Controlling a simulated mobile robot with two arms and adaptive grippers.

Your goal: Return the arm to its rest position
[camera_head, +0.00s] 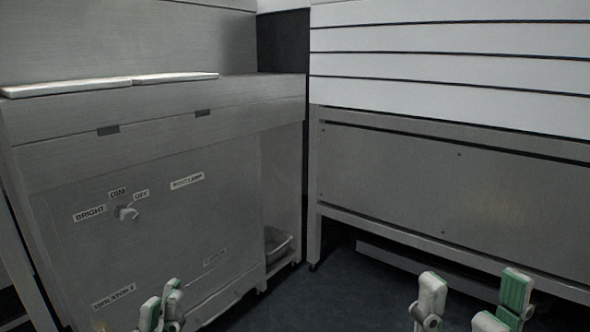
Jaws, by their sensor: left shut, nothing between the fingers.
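My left gripper (162,306) is at the bottom of the head view, left of the middle. Its green and white fingertips are close together, shut with nothing between them. It stands in front of the lower part of the steel cabinet (160,245). My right gripper (472,300) is at the bottom right, its two fingertips wide apart and empty, over the dark floor and lower steel unit. The arms behind both grippers are mostly out of the picture.
A dimmer knob (127,213) sits on the cabinet front among BRIGHT, DIM and OFF labels. Two pale pads (175,78) lie on its top. A metal tray (278,245) is in the open side bay. A steel bench (430,180) stands right. Dark floor (330,295) is clear between.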

